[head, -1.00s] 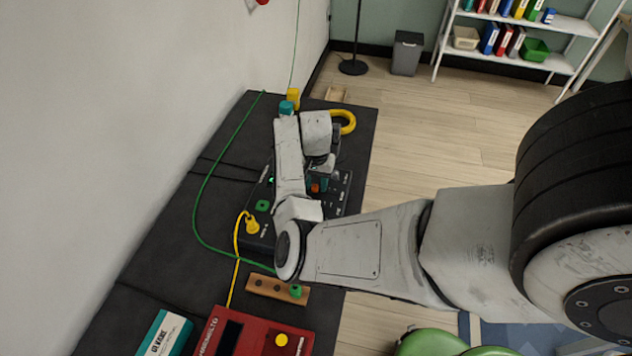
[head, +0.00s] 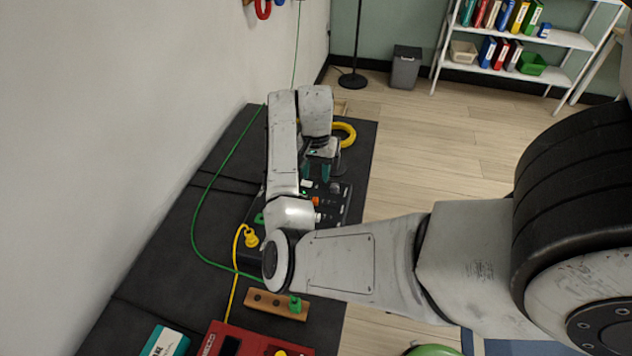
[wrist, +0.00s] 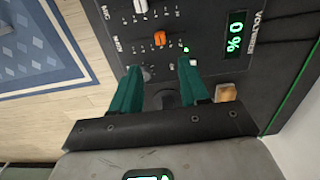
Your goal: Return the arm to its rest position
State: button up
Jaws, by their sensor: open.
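My arm reaches from the right over the dark workbench (head: 160,272) in the head view. My gripper (head: 322,172) points down above a black control panel (head: 338,200) at the bench's right side. In the wrist view my gripper (wrist: 158,82) has its two green fingers apart, with nothing held between them. The black panel (wrist: 200,22) lies below the fingers, with an orange switch, a white switch and a green number display. A dark round knob sits between and beyond the fingers. Part of the panel is hidden by my arm in the head view.
A yellow ring (head: 346,134) lies behind my gripper. A yellow plug (head: 251,238) and a green cable (head: 197,205) lie left of my arm. A wooden block (head: 272,303) with a green plug and a red box (head: 245,340) are in front.

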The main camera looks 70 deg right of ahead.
jog(key=shift+r, duration=0.35)
dwell(0.4)
jog(key=s+a+f+n+h, duration=0.1)
jog(key=a+n, duration=0.2)
jog(key=a, duration=0.2)
jog(key=s+a+f+n+h, duration=0.1)
jog(key=a+f+n, duration=0.1)
jog(key=a+n, duration=0.2)
jog(key=s+a+f+n+h, duration=0.1)
jog(key=s+a+n, duration=0.1)
jog(key=a+n, duration=0.2)
jog(key=shift+s+a+f+t, duration=0.1)
jog(key=shift+a+f+t, duration=0.1)
jog(key=shift+a, duration=0.35)
jog(key=shift+a+f+t, duration=0.1)
jog(key=shift+a+t, duration=0.1)
jog(key=shift+a, duration=0.35)
jog(key=s+a+f+n+y, duration=0.1)
jog(key=s+a+n, duration=0.1)
jog(key=a, duration=0.5)
jog(key=s+a+f+n+y, duration=0.1)
jog(key=s+a+n, duration=0.2)
jog(key=a, duration=0.5)
jog(key=shift+s+a+y, duration=0.15)
jog(key=shift+s+y, duration=0.25)
jog(key=shift+s, duration=0.25)
jog(key=shift+f, duration=0.1)
